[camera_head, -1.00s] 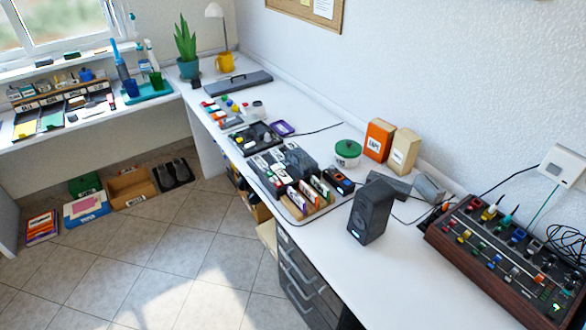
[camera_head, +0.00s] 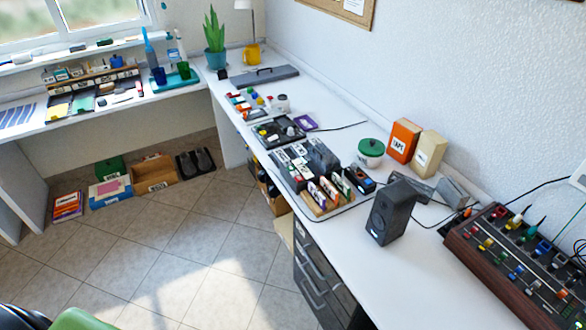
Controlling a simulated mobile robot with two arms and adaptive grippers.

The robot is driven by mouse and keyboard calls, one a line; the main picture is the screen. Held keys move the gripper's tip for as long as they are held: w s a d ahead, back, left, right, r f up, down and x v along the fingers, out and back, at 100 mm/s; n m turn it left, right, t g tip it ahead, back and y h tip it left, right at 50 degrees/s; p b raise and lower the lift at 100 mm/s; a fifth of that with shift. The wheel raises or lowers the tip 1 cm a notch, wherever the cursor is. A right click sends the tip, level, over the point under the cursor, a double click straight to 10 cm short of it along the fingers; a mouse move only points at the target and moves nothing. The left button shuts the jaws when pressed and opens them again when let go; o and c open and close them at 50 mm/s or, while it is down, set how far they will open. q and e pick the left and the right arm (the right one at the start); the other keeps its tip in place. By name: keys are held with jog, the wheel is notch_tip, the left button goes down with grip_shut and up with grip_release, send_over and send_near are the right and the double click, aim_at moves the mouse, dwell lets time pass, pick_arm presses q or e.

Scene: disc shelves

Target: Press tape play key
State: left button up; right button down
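Neither of my grippers is in view. I cannot make out for sure a tape player or its play key. A dark grey device (camera_head: 311,156) with small labelled parts lies on the right-hand counter. An orange box (camera_head: 404,141) with a black-lettered label, which seems to read "TAPE", stands against the wall.
A black speaker (camera_head: 391,212) stands near the counter's front edge. A mixer-like console (camera_head: 520,259) with coloured knobs is at the right. A bare stretch of white counter (camera_head: 425,290) lies in front. The tiled floor (camera_head: 190,245) is open. A green shape (camera_head: 82,319) shows at the bottom left.

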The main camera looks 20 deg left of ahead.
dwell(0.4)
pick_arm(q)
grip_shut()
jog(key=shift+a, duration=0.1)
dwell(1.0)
